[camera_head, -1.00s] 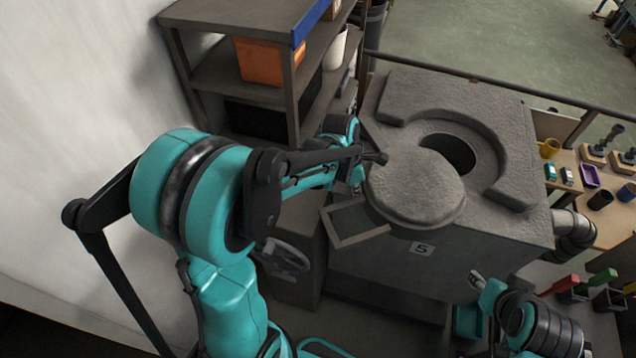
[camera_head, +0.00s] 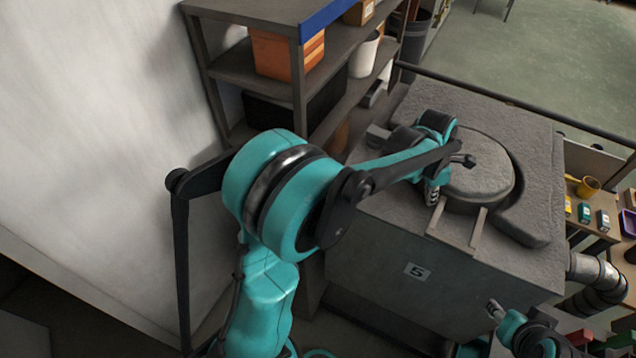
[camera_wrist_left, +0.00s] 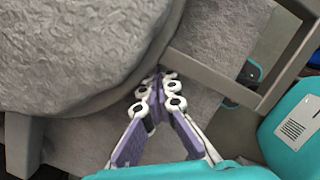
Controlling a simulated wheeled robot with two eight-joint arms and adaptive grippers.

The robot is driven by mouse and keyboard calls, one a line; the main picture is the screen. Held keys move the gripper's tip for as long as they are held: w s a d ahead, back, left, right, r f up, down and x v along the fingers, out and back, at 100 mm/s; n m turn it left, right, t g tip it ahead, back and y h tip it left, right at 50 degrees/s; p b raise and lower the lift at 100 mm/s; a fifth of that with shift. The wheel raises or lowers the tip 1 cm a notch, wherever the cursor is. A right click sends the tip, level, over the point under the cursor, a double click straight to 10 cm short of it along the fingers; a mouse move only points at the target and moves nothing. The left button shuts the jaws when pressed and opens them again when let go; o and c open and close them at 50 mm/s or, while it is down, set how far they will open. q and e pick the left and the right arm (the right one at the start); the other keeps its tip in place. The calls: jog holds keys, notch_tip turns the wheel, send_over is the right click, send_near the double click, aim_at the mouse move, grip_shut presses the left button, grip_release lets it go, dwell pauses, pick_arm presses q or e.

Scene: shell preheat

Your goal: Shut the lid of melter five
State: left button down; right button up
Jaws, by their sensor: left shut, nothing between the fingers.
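Melter five (camera_head: 390,255) is a grey block with a "5" label on its front. Its round, rough grey lid (camera_head: 485,175) lies inside the raised curved rim on top, and no opening shows. A flat bar frame (camera_head: 462,238) sticks out from the lid toward the front. My left gripper (camera_head: 433,195) is at the lid's left front edge, beside the frame. In the left wrist view its fingers (camera_wrist_left: 158,90) are shut and empty, close to the lid's edge (camera_wrist_left: 75,50); contact is unclear. My right gripper (camera_head: 495,309) is low at the melter's front right; its jaws are unclear.
A shelf unit (camera_head: 245,25) with orange bins stands behind left, against a pale wall. A pipe (camera_head: 595,270) leaves the melter's right side. A bench with a yellow cup (camera_head: 587,187) and small items is at the right. A rail runs behind the melter.

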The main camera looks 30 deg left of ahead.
pick_arm(q)
jog(key=shift+w+d, duration=0.45)
jog(key=shift+w, duration=0.25)
jog(key=shift+w+r, duration=0.1)
jog(key=shift+w, duration=0.1)
